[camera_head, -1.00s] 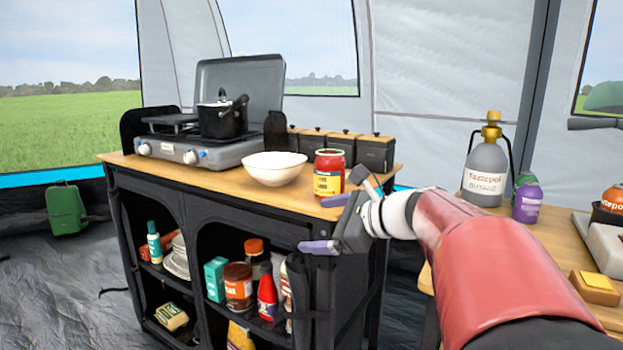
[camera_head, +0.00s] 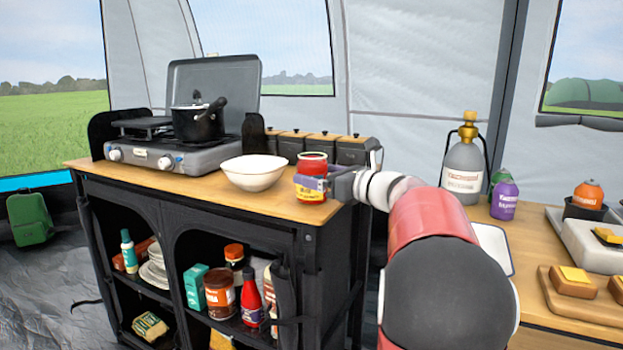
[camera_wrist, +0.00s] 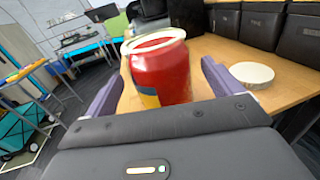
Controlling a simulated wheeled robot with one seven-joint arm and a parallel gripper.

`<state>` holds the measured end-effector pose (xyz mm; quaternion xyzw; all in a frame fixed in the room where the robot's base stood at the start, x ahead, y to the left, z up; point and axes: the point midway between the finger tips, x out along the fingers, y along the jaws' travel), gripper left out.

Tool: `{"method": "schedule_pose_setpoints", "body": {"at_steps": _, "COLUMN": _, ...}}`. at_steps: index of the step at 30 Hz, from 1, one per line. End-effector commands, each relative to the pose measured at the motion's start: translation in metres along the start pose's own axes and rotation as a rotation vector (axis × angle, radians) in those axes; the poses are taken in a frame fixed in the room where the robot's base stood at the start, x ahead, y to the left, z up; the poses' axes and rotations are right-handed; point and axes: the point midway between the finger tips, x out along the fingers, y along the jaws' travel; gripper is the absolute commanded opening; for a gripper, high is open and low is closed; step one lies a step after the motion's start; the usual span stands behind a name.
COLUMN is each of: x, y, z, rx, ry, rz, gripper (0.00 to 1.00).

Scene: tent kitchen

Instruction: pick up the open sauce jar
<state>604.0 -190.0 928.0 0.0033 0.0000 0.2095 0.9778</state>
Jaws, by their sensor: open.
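The open sauce jar (camera_head: 313,164) is red with a yellow and blue label and stands upright near the right end of the cabinet's wooden top. It also shows in the wrist view (camera_wrist: 163,68), with a pale rim. My gripper (camera_head: 311,183) is at the jar from the right, low over the top. In the wrist view my gripper (camera_wrist: 160,75) is open, with one purple finger on each side of the jar. A gap shows on the right side; contact on the left cannot be told.
A white bowl (camera_head: 253,172) stands just left of the jar. Dark canisters (camera_head: 322,146) line the back edge. A white, lid-like disc (camera_wrist: 252,74) lies right of the jar in the wrist view. The stove (camera_head: 182,148) with a pot is farther left.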

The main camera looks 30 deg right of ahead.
Motion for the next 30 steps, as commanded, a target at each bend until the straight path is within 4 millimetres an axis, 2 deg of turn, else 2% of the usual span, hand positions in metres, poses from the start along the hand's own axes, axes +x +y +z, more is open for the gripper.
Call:
{"method": "schedule_pose_setpoints", "body": {"at_steps": 7, "x": 0.038, "y": -0.002, "z": -0.001, "rx": -0.001, "ry": 0.001, "rz": 0.004, "gripper": 0.91}}
{"method": "schedule_pose_setpoints", "body": {"at_steps": 15, "x": 0.042, "y": -0.002, "z": -0.002, "rx": -0.001, "ry": 0.001, "rz": 0.002, "gripper": 0.91}}
{"method": "schedule_pose_setpoints", "body": {"at_steps": 30, "x": 0.042, "y": -0.002, "z": -0.002, "rx": -0.001, "ry": 0.001, "rz": 0.002, "gripper": 0.26}}
